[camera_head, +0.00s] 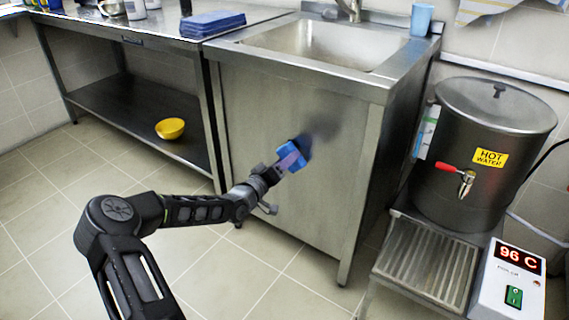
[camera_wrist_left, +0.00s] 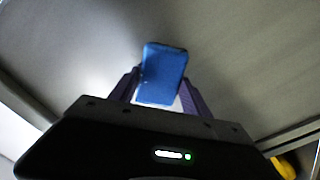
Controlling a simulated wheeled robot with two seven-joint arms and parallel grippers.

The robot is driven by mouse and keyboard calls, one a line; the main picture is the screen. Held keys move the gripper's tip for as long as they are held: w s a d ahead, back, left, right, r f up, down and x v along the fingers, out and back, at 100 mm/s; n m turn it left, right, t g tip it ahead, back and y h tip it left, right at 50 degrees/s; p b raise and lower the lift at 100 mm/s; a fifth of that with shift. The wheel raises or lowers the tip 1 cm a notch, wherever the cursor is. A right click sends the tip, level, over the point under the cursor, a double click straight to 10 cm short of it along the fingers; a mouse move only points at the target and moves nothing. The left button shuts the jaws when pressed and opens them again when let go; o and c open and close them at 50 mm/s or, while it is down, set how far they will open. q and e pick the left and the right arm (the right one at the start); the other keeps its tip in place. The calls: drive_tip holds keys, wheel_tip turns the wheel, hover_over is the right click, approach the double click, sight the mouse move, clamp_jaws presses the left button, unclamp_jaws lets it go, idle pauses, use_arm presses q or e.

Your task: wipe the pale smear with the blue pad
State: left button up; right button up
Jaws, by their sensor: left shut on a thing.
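My left gripper (camera_head: 284,163) is shut on the blue pad (camera_head: 293,151) in front of the steel sink cabinet (camera_head: 275,215). In the left wrist view the pad (camera_wrist_left: 163,72) stands upright between the two purplish fingers of the gripper (camera_wrist_left: 160,90). The pad is at or very close to the cabinet's front panel; I cannot tell if it touches. A dark, blurred shadow or reflection lies on the panel just up and right of the pad. I cannot make out the pale smear clearly in either view. My right gripper is not in view.
A hot water urn (camera_head: 483,145) with a red-handled tap stands at the right, above a slatted drip tray (camera_head: 425,262). A yellow bowl (camera_head: 170,128) sits on the lower shelf at the left. Folded blue cloths (camera_head: 212,23) lie on the counter. The tiled floor before the cabinet is clear.

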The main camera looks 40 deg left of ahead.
sight(298, 163)
use_arm(q)
drive_tip(key=shift+w, duration=0.3)
drive_tip(key=shift+d, duration=0.1)
drive_tip(key=shift+s+d+p, duration=0.1)
drive_tip(key=shift+d+p, duration=0.4)
drive_tip(key=shift+d, duration=1.4)
drive_tip(key=shift+w, duration=0.2)
drive_tip(key=shift+a, duration=0.15)
drive_tip(key=a+b, duration=0.1)
drive_tip(key=a, duration=0.2)
drive_tip(key=shift+s+a+b, duration=0.15)
drive_tip(key=shift+a+b, duration=0.15)
drive_tip(key=shift+a, duration=0.05)
